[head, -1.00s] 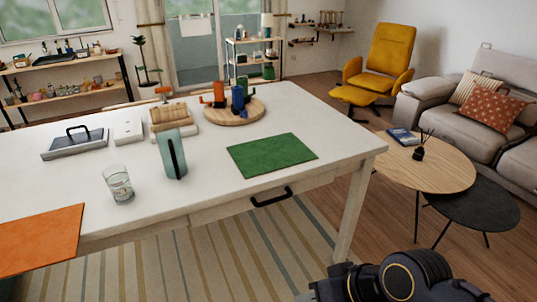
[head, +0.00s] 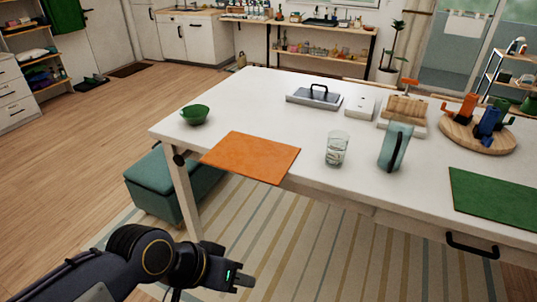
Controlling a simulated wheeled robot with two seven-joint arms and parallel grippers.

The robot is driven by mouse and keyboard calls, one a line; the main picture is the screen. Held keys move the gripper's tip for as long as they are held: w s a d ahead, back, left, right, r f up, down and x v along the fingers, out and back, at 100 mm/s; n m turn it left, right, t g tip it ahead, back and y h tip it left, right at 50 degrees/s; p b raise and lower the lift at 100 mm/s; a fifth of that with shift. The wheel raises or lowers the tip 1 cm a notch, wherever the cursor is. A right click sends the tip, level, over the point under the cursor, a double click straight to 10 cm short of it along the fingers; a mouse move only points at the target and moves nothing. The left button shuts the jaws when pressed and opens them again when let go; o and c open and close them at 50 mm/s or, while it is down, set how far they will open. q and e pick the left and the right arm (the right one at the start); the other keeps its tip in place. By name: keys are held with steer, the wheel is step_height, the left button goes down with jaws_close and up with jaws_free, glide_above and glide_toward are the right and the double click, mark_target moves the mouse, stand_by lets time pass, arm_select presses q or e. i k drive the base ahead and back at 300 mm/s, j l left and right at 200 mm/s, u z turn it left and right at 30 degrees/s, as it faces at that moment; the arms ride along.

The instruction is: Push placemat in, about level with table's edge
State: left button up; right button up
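The orange placemat (head: 251,157) lies flat on the white table (head: 250,105), and its near side sticks out past the table's front edge. A second placemat, green (head: 495,203), lies on the tabletop at the right, cut off by the picture's edge. My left gripper (head: 232,268) is low in front of the table, below and apart from the orange placemat. It touches nothing that I can see, and its finger gap is not clear. My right gripper is not in view.
A green bowl (head: 195,115) stands left of the orange placemat. A glass (head: 337,149) and a teal upright object (head: 395,147) stand to its right. A grey tray (head: 315,96) is farther back. A teal stool (head: 160,187) is below the table's left end. A drawer handle (head: 472,245) protrudes at right.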

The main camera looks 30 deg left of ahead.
mark_target(267, 161)
steer(key=i+u, duration=0.4)
steer(key=i+l+u, duration=0.25)
steer(key=i+u, duration=0.15)
steer(key=i, duration=0.2)
